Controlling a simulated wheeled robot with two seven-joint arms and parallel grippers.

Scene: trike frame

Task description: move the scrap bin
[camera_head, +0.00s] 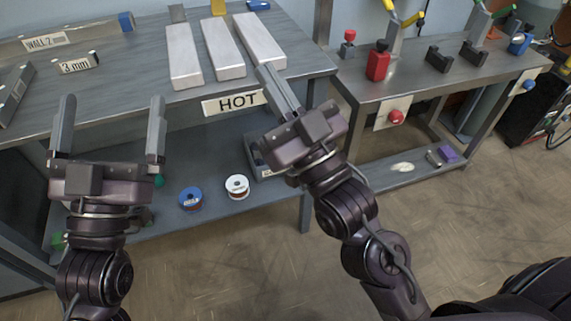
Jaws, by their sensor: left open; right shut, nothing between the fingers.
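No thing that I can surely name as the scrap bin shows in the head view. A grey container (259,158) on the lower shelf is partly hidden behind my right gripper, and I cannot tell what it is. My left gripper (112,104) is open and empty, with its two fingers wide apart in front of the left bench. My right gripper (270,72) is shut and empty, its fingers pointing up and left across the bench's front edge, near the white bars. I cannot tell whether it touches the bench.
The left bench (130,87) bears several pale bars (222,50) and a HOT label (231,102). Blue (190,197) and white (237,187) spools sit on its lower shelf. A second bench (415,85) with clamps and a red block (378,64) stands right. Open floor (265,265) lies between and in front.

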